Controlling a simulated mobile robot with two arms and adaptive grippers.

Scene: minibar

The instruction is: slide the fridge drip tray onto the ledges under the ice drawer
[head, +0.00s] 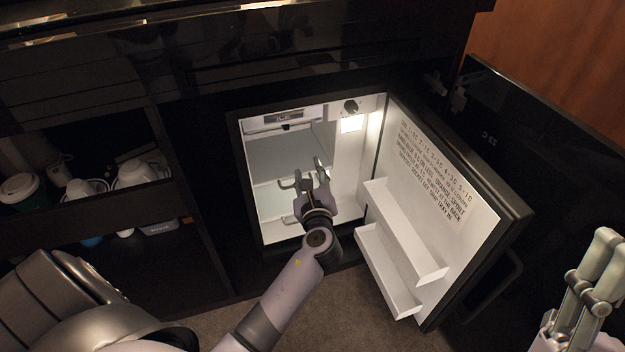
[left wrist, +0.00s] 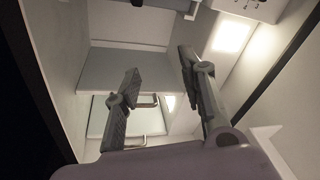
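The small fridge (head: 257,195) stands open. The ice drawer (head: 283,119) is at its top left, and its lower edge shows in the left wrist view (left wrist: 160,5). A flat grey panel (head: 285,152) lies under the drawer; I cannot tell whether it is the drip tray or a shelf. Lower, a pale flat piece with wire handles (left wrist: 125,118) shows in the left wrist view, partly behind a finger. My left gripper (head: 311,170) is inside the fridge mouth, fingers apart and empty. My right gripper (head: 592,262) is at the far right, outside the fridge; its finger gap is unclear.
The fridge door (head: 440,180) is swung open to the right, with white door shelves (head: 400,240) and a printed notice (head: 432,170). A knob (head: 351,107) and lit lamp (head: 352,124) are at the fridge's upper right. Cups (head: 140,172) stand in the left cabinet.

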